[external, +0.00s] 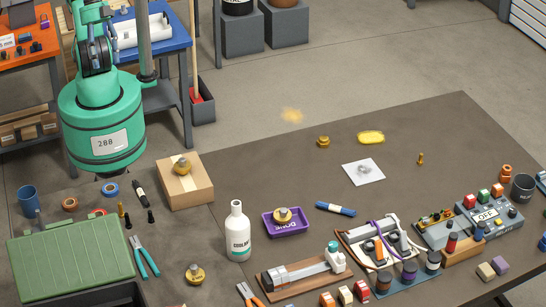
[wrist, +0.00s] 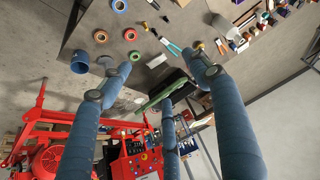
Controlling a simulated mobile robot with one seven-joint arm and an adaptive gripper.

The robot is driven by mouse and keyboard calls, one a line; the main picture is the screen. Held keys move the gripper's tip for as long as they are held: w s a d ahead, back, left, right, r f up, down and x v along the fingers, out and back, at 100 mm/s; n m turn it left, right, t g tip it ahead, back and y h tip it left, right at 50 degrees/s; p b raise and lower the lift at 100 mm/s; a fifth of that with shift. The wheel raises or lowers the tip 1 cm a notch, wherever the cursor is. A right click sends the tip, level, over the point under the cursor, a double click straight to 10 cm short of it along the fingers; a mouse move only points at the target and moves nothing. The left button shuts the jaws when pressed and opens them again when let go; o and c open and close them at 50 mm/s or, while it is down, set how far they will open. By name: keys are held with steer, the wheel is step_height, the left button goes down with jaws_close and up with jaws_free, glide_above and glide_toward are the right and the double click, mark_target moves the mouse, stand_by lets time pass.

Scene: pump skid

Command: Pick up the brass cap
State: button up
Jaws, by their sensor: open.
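Several brass cap-like pieces show in the external view, and I cannot tell which one is meant. One brass cap (external: 195,274) sits on the table at the front. Another brass piece (external: 183,166) is on a cardboard box, and another (external: 283,214) is in a purple tray marked DONE. A smaller brass fitting (external: 323,142) stands towards the back of the table. In the wrist view, my gripper (wrist: 150,85) has its blue fingers spread wide, with nothing between them. It is well away from the tabletop objects. I cannot make out the gripper in the external view.
A white bottle (external: 238,230), a green case (external: 70,262) and teal pliers (external: 144,257) stand or lie near the front brass cap. Tape rolls and a blue cup (external: 29,198) are at the left. Electrical parts crowd the right front. The table's middle back is fairly clear.

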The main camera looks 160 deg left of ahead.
steer(key=w+a+n+g+y, duration=0.1)
steer(key=w+a, duration=0.9)
steer(key=a, duration=0.3)
steer(key=w+a+n+g, duration=0.2)
steer(key=w+a, duration=0.8)
steer(key=a, duration=0.2)
steer(key=w+a+f, duration=0.2)
steer(key=a+f, duration=0.3)
steer(key=a, duration=0.7)
steer(key=s+a+f+n+g, duration=0.1)
steer(key=a+f, duration=0.5)
steer(key=a, duration=0.5)
steer(key=s+a+f+n+g, duration=0.1)
steer(key=a+f, duration=0.6)
steer(key=a, duration=0.4)
steer(key=s+a+f, duration=0.5)
steer(key=a+f, duration=0.2)
steer(key=a, duration=0.1)
steer(key=s+a+f+n+h, duration=0.1)
steer(key=s+a+f, duration=0.4)
steer(key=a+f, duration=0.2)
steer(key=shift+s+a+f+n+g+b, duration=0.3)
steer(key=shift+a+f+b, duration=0.05)
steer(key=shift+a+b, duration=0.05)
steer(key=b, duration=0.1)
glide_above(324, 138)
steer(key=shift+a+f, duration=0.1)
steer(key=shift+f, duration=4.25)
